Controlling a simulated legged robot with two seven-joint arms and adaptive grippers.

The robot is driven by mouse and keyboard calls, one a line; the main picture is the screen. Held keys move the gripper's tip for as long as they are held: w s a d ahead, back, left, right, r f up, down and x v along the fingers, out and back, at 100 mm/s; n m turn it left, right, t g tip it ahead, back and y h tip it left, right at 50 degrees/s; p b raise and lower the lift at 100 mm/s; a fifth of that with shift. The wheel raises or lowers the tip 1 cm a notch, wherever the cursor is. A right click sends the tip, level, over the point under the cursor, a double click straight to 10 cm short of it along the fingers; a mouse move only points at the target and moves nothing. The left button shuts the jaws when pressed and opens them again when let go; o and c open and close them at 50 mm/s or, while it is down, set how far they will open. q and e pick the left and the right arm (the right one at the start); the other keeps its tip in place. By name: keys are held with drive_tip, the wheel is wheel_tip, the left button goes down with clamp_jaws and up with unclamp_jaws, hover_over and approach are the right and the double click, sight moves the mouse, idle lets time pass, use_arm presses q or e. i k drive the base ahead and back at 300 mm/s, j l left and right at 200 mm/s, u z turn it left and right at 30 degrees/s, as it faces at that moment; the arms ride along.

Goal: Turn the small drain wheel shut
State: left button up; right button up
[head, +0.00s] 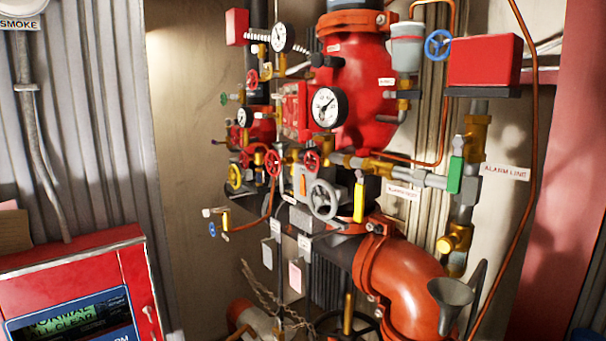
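Several small handwheels sit on the red riser valve assembly, and I cannot tell which is the drain wheel. A red wheel (312,161) and another red wheel (272,162) are near the middle. A yellow wheel (234,177) is to their left, and a larger grey wheel (322,198) is below them. A blue wheel (438,43) is at upper right, and a small blue one (212,229) is at lower left. A green wheel (224,98) and a red one (252,77) are at upper left. Neither of my grippers is in view.
A red panel (132,275) with a lit display stands at lower left. A large orange elbow pipe (405,290) and a grey funnel (450,300) are at lower right. A red box (485,62) is at upper right. Pipes, gauges and hanging tags crowd the middle.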

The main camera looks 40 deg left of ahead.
sight(242, 160)
drive_tip(key=u, duration=1.55)
